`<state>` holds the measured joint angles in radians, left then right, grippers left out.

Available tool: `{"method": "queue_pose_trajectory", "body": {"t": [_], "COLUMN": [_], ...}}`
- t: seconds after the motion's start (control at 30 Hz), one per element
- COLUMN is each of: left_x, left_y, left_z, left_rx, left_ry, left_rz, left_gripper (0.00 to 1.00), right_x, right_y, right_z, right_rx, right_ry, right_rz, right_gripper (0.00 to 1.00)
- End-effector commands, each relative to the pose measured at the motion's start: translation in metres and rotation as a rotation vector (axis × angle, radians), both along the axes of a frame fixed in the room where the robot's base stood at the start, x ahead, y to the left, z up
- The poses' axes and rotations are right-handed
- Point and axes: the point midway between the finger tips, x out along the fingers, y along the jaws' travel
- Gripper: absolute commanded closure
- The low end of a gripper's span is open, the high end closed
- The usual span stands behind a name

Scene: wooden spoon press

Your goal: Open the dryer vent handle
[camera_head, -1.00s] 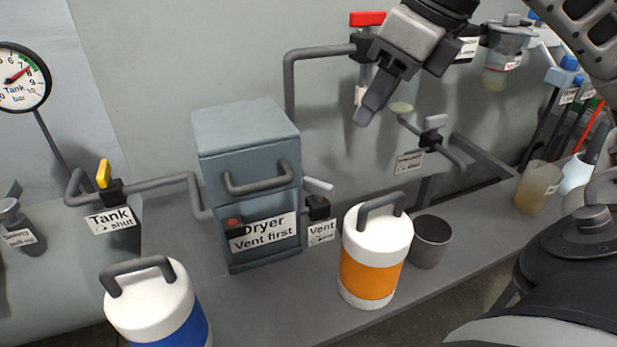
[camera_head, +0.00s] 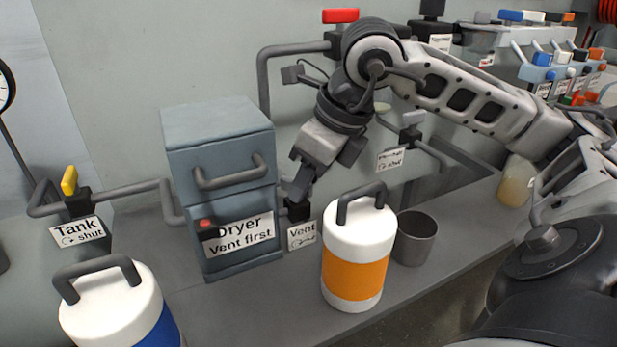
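The grey-blue dryer (camera_head: 222,190) stands at the centre left, with a bar handle and a label reading "Dryer Vent first". The dark vent valve (camera_head: 297,211) is at its right side, above a white "Vent" label (camera_head: 301,235). The pale vent handle is hidden behind my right gripper (camera_head: 297,187). That gripper comes down from the upper right, its finger over the spot just above the vent valve. I cannot tell whether it touches the handle or how far apart its fingers are. My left gripper is not in view.
A white and orange canister (camera_head: 357,275) and a grey cup (camera_head: 414,238) stand right of the vent. A white and blue canister (camera_head: 120,305) is at the lower left. A yellow tank valve handle (camera_head: 69,180) and a red handle (camera_head: 341,15) are on the pipes.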

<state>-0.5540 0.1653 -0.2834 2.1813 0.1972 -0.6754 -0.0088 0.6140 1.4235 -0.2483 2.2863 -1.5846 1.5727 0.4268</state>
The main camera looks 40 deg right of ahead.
Motion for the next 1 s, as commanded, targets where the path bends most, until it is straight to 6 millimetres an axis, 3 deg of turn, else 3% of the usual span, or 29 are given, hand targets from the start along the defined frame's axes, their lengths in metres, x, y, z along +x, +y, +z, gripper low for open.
{"method": "queue_pose_trajectory", "body": {"t": [0.2, 0.33, 0.73, 1.0], "left_x": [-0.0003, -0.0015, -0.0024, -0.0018], "left_y": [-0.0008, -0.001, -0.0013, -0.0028], "left_z": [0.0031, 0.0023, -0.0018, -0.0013], "left_rx": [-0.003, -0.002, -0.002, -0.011], "left_ry": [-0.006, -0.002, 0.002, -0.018], "left_rz": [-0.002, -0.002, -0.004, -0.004], "left_gripper": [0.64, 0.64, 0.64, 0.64], "right_x": [0.0002, 0.0002, 0.0005, 0.0021], "right_y": [0.0, -0.0002, -0.0014, -0.0047], "right_z": [-0.0001, 0.0, -0.0003, -0.0003], "right_rx": [0.0, 0.0, 0.0, 0.001], "right_ry": [0.0, 0.0, 0.0, 0.0], "right_rz": [-0.001, -0.001, 0.037, 0.197], "right_gripper": [0.66, 1.0, 1.0, 1.0]}}
